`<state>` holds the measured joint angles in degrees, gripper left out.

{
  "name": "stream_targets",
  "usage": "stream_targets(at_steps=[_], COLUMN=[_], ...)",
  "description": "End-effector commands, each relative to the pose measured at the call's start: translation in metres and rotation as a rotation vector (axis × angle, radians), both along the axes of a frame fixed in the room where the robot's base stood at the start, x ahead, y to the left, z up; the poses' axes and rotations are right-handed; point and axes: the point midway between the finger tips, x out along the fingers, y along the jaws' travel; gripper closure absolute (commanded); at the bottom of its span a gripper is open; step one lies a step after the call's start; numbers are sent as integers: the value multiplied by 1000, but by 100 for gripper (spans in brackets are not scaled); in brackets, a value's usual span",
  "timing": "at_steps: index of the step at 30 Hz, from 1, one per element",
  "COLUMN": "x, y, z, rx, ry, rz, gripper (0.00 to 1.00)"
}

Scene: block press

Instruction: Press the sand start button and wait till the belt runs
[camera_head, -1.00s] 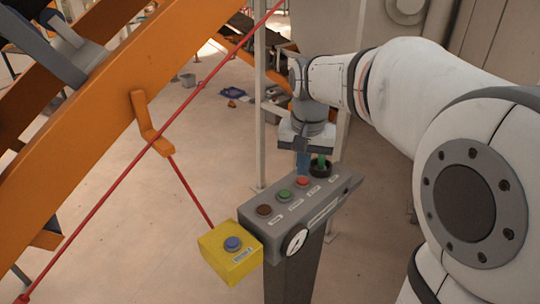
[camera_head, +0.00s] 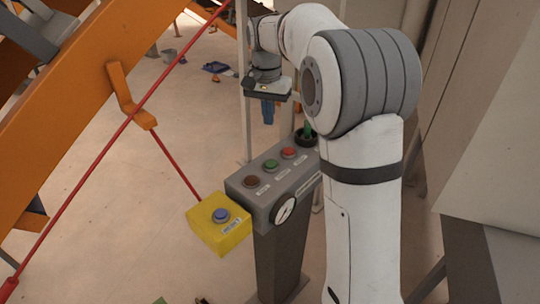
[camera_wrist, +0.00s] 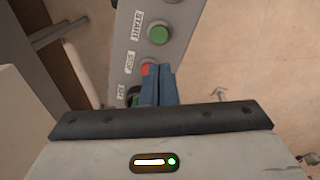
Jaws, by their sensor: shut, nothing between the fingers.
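The grey control panel (camera_head: 275,185) on a post carries a brown button (camera_head: 251,181), a green button (camera_head: 271,165), a red button (camera_head: 289,153) and a green knob (camera_head: 307,132) at its far end. In the wrist view the green button (camera_wrist: 158,34) has a START label beside it and the red button (camera_wrist: 147,69) a STOP label. My gripper (camera_head: 267,120) is raised beyond the panel's far side in the head view. Its blue fingers (camera_wrist: 157,74) are shut and empty, partly covering the red button in the wrist view. Whether any belt runs cannot be told.
A yellow box (camera_head: 218,224) with a blue button sits at the panel's near left end, with a red rod running up from it. An orange sloping frame (camera_head: 60,110) fills the left. Pale floor lies open between them. My arm stands to the panel's right.

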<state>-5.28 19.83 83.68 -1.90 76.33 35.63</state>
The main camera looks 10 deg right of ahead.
Motion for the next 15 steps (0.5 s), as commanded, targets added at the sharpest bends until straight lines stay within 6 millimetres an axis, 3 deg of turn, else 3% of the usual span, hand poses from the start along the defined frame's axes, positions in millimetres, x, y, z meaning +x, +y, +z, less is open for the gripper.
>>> stream_targets(at_steps=[8, 15], x=[-1, -1], y=[-1, -3], z=[-25, -77], rx=[0, 0], ry=[4, 4], rz=[0, 0], gripper=[100, 100])
